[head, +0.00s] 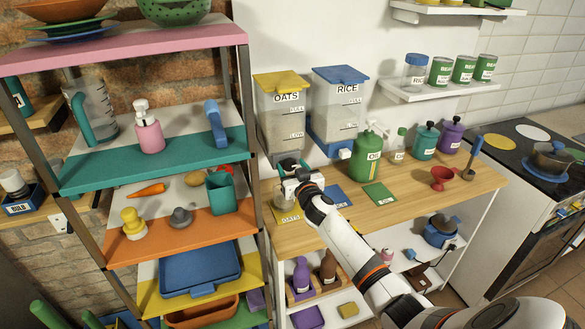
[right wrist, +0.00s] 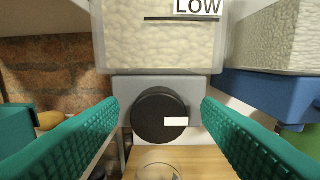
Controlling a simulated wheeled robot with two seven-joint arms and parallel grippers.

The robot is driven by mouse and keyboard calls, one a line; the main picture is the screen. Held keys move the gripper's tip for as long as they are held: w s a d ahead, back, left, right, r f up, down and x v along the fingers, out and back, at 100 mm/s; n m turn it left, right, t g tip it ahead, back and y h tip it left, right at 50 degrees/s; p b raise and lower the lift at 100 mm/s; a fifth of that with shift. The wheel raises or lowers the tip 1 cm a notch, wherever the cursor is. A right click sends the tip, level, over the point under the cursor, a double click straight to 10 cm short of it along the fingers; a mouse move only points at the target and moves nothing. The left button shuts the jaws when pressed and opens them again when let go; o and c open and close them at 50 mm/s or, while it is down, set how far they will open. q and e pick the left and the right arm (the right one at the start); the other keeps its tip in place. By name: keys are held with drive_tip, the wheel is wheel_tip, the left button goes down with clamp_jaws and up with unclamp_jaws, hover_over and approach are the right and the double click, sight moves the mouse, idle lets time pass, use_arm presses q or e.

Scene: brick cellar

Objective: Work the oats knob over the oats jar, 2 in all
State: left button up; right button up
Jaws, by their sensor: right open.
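The oats dispenser (head: 283,118) is a clear bin with a yellow lid, labelled OATS. In the right wrist view its grey base carries a round black oats knob (right wrist: 150,115), with a white mark on its right side. My right gripper (head: 291,166) is at the front of this base. Its teal fingers (right wrist: 160,118) are open on either side of the knob, with gaps showing. The clear oats jar (head: 284,199) stands on the counter below, partly hidden by the gripper; its rim (right wrist: 158,170) shows under the knob. Its contents are unclear. My left gripper is not in view.
The rice dispenser (head: 338,100), with blue lid and base, stands close on the right. A green canister (head: 367,158) and several bottles are further right on the wooden counter (head: 410,190). A shelf rack (head: 150,185) stands close on the left.

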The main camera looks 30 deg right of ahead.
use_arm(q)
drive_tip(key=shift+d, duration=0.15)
use_arm(e)
drive_tip(key=shift+c, duration=0.2)
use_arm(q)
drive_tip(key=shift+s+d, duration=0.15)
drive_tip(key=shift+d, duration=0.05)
use_arm(e)
drive_tip(key=c, duration=0.9)
